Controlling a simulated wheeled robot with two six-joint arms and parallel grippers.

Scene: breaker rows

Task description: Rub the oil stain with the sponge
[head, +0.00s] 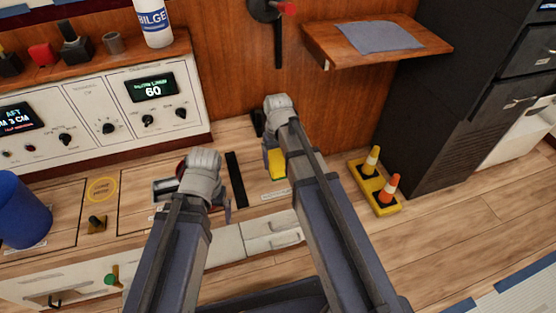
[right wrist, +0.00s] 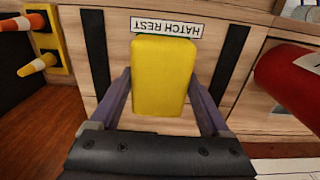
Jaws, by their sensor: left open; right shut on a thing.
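The yellow sponge (head: 277,164) is held in my right gripper (head: 274,150). In the right wrist view the sponge (right wrist: 163,75) sits between the two fingers (right wrist: 163,100), over a wooden surface beside a label reading HATCH REST. I cannot tell whether it touches the surface. My left gripper (head: 180,190) is open over the counter to the left, its fingers mostly hidden by its own wrist. A red cylinder (right wrist: 292,85) lies beside the sponge's area; only a bit of red shows under my left wrist in the head view. I cannot make out an oil stain in either view.
Black strips (head: 236,180) run along the counter near the sponge. A control panel (head: 95,110) stands behind at left, a blue cup (head: 22,210) at far left. A wooden shelf (head: 330,45) with a grey cloth (head: 378,36) juts out above right. Cones (head: 386,190) stand right, on a yellow base.

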